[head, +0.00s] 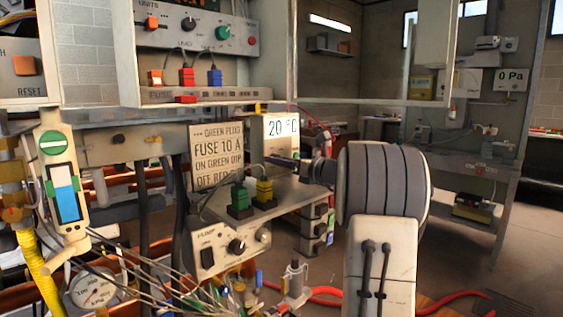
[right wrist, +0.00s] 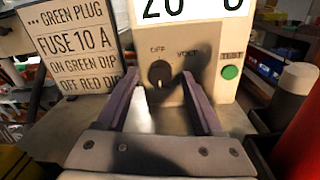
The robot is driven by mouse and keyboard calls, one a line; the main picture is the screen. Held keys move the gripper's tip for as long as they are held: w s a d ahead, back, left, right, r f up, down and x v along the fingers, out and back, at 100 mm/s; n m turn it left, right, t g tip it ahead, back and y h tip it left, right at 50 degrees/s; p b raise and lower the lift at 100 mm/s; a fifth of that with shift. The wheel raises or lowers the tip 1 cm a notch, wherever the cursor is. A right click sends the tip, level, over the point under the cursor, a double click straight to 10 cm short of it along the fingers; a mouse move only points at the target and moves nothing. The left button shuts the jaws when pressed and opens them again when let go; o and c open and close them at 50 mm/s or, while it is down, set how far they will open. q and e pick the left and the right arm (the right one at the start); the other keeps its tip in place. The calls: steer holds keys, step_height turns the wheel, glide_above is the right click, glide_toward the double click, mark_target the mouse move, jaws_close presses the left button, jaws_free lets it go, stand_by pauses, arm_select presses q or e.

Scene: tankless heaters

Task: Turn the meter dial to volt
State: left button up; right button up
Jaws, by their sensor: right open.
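The meter (head: 281,130) is a pale box with a "20 °C" display, standing on a metal shelf. In the right wrist view its front (right wrist: 222,48) carries a dark round dial (right wrist: 160,73) below the words OFF and VOLT. I cannot tell for sure which word the dial points to. My right gripper (right wrist: 162,84) is open, its two purple fingers on either side of the dial with nothing visibly clasped. In the head view the right gripper (head: 284,161) reaches left to the meter's lower front, and the dial is hidden there. My left gripper is out of view.
A green TEST button (right wrist: 230,72) sits right of the dial. A fuse instruction sign (head: 216,157) stands left of the meter. Green (head: 240,196) and yellow (head: 264,190) plugs stand on the shelf in front. A pump box (head: 228,248) and loose wires lie below.

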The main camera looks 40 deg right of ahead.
jaws_close()
steer(key=n+b, duration=0.4)
steer(key=shift+f+n, duration=0.15)
steer(key=shift+n, duration=0.15)
steer(key=n+b, duration=0.6)
steer(key=n, duration=0.1)
steer(key=shift+h, duration=0.4)
steer(key=n+b, duration=0.5)
steer(key=n, duration=0.1)
steer(key=shift+a, duration=0.1)
steer(key=n+b, duration=0.2)
steer(key=n, duration=0.1)
steer(key=shift+h, duration=0.3)
steer(key=shift+n+b, duration=0.75)
steer(key=shift+n, duration=0.45)
